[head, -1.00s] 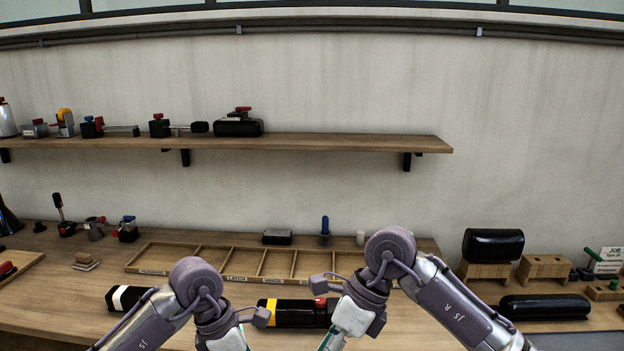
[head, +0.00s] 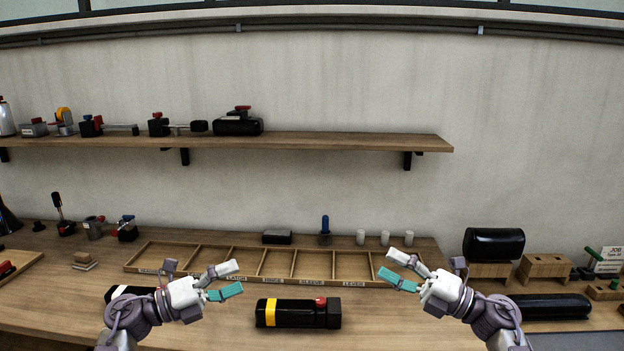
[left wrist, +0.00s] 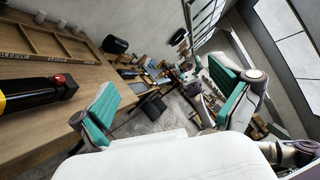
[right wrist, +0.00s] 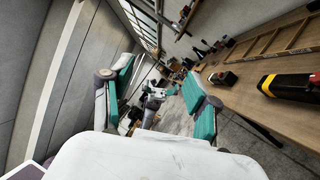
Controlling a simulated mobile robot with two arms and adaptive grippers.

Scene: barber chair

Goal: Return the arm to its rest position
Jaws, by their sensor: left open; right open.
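My left gripper (head: 230,281) is open and empty in the head view, above the front of the workbench, with its fingers pointing right. Its spread teal fingers also show in the left wrist view (left wrist: 170,100). My right gripper (head: 392,272) is open and empty, above the bench to the right, with its fingers pointing left. Its spread teal fingers show in the right wrist view (right wrist: 155,100). A black cylinder with a yellow band and red knob (head: 297,313) lies on the bench between the two grippers, apart from both.
A divided wooden tray (head: 190,249) lies behind the grippers. A white-banded black cylinder (head: 118,293) is partly hidden by my left arm. Another black cylinder (head: 550,306) lies at right. A wall shelf (head: 300,142) holds several tools. The air between the grippers is clear.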

